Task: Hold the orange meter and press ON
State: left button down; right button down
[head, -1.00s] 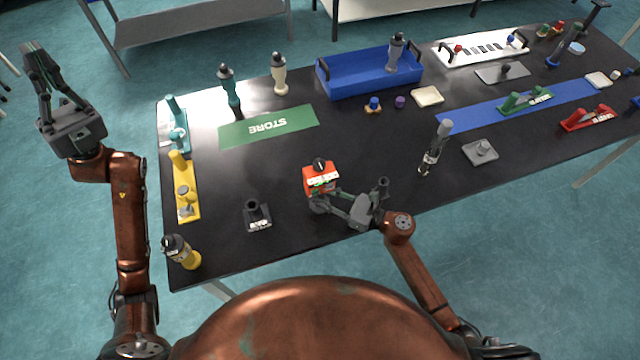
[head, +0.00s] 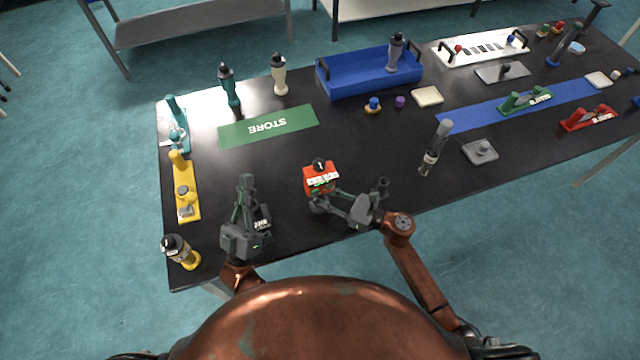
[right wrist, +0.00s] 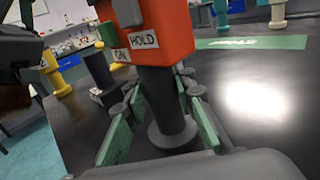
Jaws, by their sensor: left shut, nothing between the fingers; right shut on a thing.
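The orange meter (head: 319,178) stands upright near the front of the black table, with a dark knob on top and white labels. In the right wrist view the orange meter (right wrist: 158,38) shows labels with "HOLD" and "CAL" and a dark stem and foot below. My right gripper (head: 322,203) is shut on the orange meter's dark lower part, its green-padded fingers on either side of it in the right wrist view (right wrist: 165,120). My left gripper (head: 246,182) is shut and empty, left of the meter and apart from it. The ON button cannot be made out.
A dark labelled block (head: 262,218) is partly hidden behind my left gripper. A yellow-based bottle (head: 182,253) stands at the front left corner, a yellow fixture (head: 184,190) behind it. A green STORE mat (head: 268,127) lies farther back. The table between mat and meter is clear.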

pick_arm(q)
jog(key=s+d+f+n+g+h, duration=0.1)
jog(key=s+d+f+n+g, duration=0.25)
jog(key=d+f, duration=0.5)
jog(key=s+d+f+n+g, duration=0.25)
jog(key=d+f+n, duration=0.3)
jog(key=d, duration=0.55)
send_near(322, 186)
jog(key=shift+t, duration=0.3)
jog(key=shift+w+d+r, duration=0.45)
jog(key=shift+w+d, duration=0.15)
jog(key=shift+w, duration=0.2)
jog(key=shift+w+d+r, duration=0.4)
jog(key=shift+w+d, duration=0.2)
jog(key=shift+w, duration=0.15)
jog(key=shift+w, duration=0.15)
jog(key=shift+w+a, duration=0.15)
jog(key=shift+w, duration=0.1)
jog(key=shift+w+a, duration=0.1)
jog(key=shift+w, duration=0.15)
jog(key=shift+s, duration=0.1)
jog(key=shift+s+d, duration=0.25)
jog(key=shift+s, duration=0.35)
